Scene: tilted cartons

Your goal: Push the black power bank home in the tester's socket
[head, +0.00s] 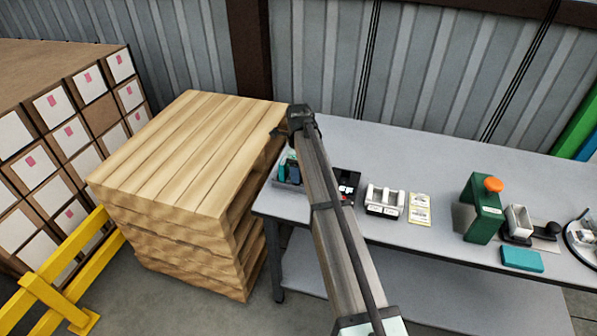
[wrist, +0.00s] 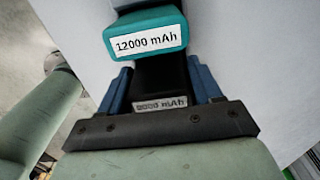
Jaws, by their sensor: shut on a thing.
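In the wrist view my gripper (wrist: 161,82) has its blue fingers shut on a black power bank (wrist: 163,73). Its white label, partly shaded, faces the camera and ends in "mAh". A teal power bank (wrist: 146,36) labelled "12000 mAh" is just beyond it; whether the two touch is unclear. In the head view my arm crosses the table's left part and my fingers are not clearly made out. A white-and-dark device with upright slots (head: 385,199) stands right of the arm; I cannot tell whether it is the tester. No socket shows in the wrist view.
A bin with teal and dark items (head: 288,171) is at the grey table's (head: 450,180) left end. A black item (head: 347,186), a yellow card (head: 420,208), a green stand with an orange knob (head: 484,207) and a teal box (head: 522,259) lie rightward.

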